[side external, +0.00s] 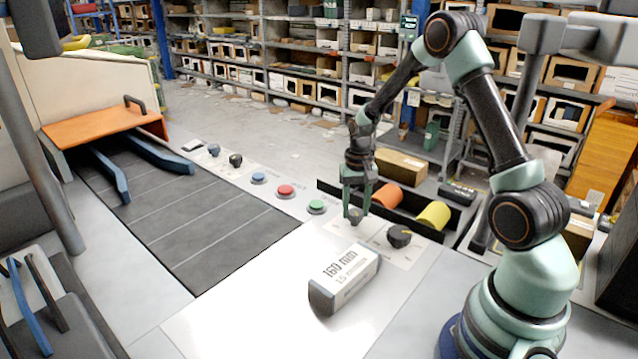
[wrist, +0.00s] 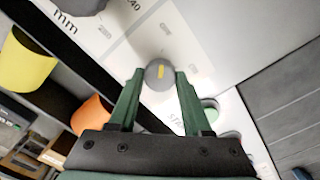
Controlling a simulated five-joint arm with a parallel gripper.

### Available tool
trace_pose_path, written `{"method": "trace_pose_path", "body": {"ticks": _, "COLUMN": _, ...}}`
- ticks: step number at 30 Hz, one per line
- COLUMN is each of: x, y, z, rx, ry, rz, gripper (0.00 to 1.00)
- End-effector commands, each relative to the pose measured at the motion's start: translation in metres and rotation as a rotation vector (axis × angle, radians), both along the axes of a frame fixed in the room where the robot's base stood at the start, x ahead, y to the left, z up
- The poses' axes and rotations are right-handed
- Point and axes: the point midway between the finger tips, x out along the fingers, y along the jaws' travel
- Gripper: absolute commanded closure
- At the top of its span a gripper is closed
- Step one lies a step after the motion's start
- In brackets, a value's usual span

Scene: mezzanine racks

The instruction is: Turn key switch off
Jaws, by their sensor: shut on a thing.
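The key switch is a round grey knob (wrist: 159,66) with a yellow mark, set in a pale panel (wrist: 130,40). The mark runs nearly up and down in the wrist view, towards a small label (wrist: 165,28) above the knob. A second small label (wrist: 190,71) is to its right; neither reads clearly. My gripper (wrist: 160,80) has a green finger on each side of the knob and is shut on it. In the side view my gripper (side external: 354,208) points down at the panel, and its fingers partly hide the knob.
A black knob (side external: 399,236) is close by on the panel. A green button (side external: 317,206), a red button (side external: 285,191) and a white box (side external: 345,278) are near. Behind is a black tray (side external: 460,217) with orange and yellow rolls. A conveyor (side external: 190,225) is at left.

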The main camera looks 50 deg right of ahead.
Motion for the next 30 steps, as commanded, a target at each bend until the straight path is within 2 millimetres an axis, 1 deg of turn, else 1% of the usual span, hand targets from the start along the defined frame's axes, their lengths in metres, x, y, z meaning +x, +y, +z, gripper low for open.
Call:
{"method": "trace_pose_path", "body": {"ticks": 7, "x": 0.0, "y": 0.0, "z": 0.001, "rx": 0.0, "ry": 0.0, "rz": 0.002, "gripper": 1.0}}
{"method": "trace_pose_path", "body": {"ticks": 8, "x": 0.0, "y": 0.0, "z": 0.001, "rx": 0.0, "ry": 0.0, "rz": 0.002, "gripper": 0.47}}
{"method": "trace_pose_path", "body": {"ticks": 9, "x": 0.0, "y": 0.0, "z": 0.001, "rx": 0.0, "ry": 0.0, "rz": 0.002, "gripper": 0.32}}
{"method": "trace_pose_path", "body": {"ticks": 10, "x": 0.0, "y": 0.0, "z": 0.001, "rx": 0.0, "ry": 0.0, "rz": 0.002, "gripper": 0.21}}
{"method": "trace_pose_path", "body": {"ticks": 19, "x": 0.0, "y": 0.0, "z": 0.0, "rx": 0.0, "ry": 0.0, "rz": 0.0, "gripper": 0.21}}
{"method": "trace_pose_path", "body": {"ticks": 22, "x": 0.001, "y": 0.0, "z": 0.005, "rx": -0.001, "ry": -0.002, "rz": 0.0, "gripper": 0.21}}
{"method": "trace_pose_path", "body": {"ticks": 26, "x": 0.001, "y": 0.0, "z": 0.021, "rx": -0.001, "ry": -0.004, "rz": 0.0, "gripper": 0.21}}
{"method": "trace_pose_path", "body": {"ticks": 30, "x": 0.001, "y": -0.001, "z": 0.049, "rx": -0.003, "ry": -0.006, "rz": 0.0, "gripper": 0.21}}
